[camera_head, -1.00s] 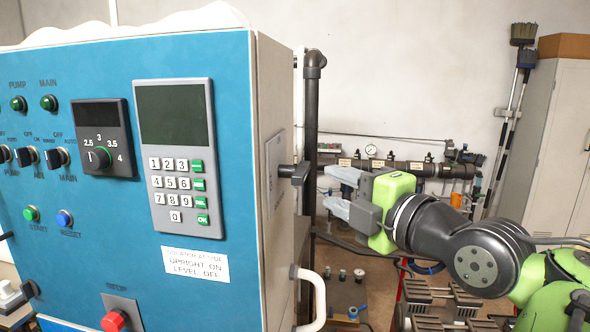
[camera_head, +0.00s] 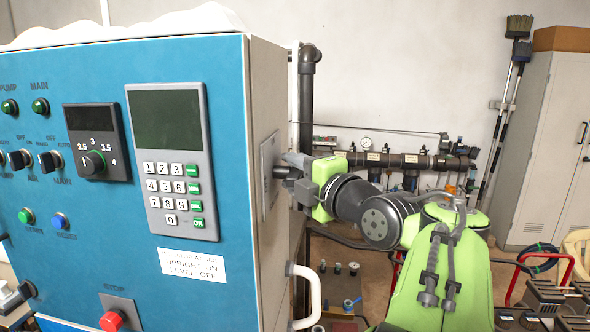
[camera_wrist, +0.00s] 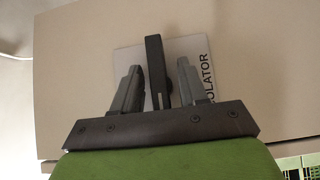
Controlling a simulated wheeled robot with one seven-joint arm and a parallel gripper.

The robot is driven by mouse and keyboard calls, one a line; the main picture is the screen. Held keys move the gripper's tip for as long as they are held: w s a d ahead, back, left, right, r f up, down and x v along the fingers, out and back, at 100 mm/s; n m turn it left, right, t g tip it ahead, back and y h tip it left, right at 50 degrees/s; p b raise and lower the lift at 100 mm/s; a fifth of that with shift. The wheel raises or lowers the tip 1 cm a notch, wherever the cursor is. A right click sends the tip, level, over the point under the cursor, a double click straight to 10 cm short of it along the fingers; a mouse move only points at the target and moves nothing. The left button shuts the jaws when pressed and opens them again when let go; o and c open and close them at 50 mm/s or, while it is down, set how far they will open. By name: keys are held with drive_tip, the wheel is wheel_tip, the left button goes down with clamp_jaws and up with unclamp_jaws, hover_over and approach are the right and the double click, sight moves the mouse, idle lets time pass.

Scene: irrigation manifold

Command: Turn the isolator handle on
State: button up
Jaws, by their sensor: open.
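The isolator handle (camera_wrist: 154,62) is a black bar on a pale plate (camera_wrist: 205,48) lettered "...OLATOR" on the cabinet's side. The bar runs along the lettering, so it lies level. In the head view the handle (camera_head: 281,172) is partly hidden by my gripper (camera_head: 293,173). My gripper is open, with one grey finger on each side of the bar. In the wrist view gaps show between the bar and both fingers; whether the fingers reach over its full depth I cannot tell.
The blue-fronted cabinet (camera_head: 60,270) carries a sign (camera_head: 192,265) reading upright on, level off. A pale curved door handle (camera_head: 312,295) sticks out below my gripper. A dark vertical pipe (camera_head: 306,90) and a pipe manifold (camera_head: 400,160) stand behind.

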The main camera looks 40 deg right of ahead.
drive_tip(key=shift+s, duration=0.1)
drive_tip(key=shift+c, duration=0.3)
clamp_jaws()
drive_tip(key=shift+m+g+p, duration=0.5)
drive_tip(key=shift+p, duration=0.1)
drive_tip(key=g+p, duration=0.1)
drive_tip(key=m+p, duration=0.1)
drive_tip(key=p, duration=0.1)
drive_tip(key=shift+r+m+g+y, duration=0.25)
drive_tip(key=shift+m+g+y, duration=0.05)
drive_tip(key=shift+g+y, duration=0.1)
drive_tip(key=m+g+y+p, duration=0.1)
drive_tip(key=m+g+p, duration=0.1)
drive_tip(key=p, duration=0.4)
drive_tip(key=shift+g+y, duration=0.4)
drive_tip(key=shift+g, duration=0.1)
drive_tip(key=shift+d+f+m+g+y+p, duration=0.1)
drive_tip(key=shift+f+m+g+y+p, duration=0.1)
drive_tip(key=shift+m+g+y+p, duration=0.8)
drive_tip(key=shift+f+m+g+y, duration=0.1)
drive_tip(key=shift+m+g+y, duration=1.1)
drive_tip(key=shift+g+y, duration=0.2)
drive_tip(key=shift+f, duration=0.1)
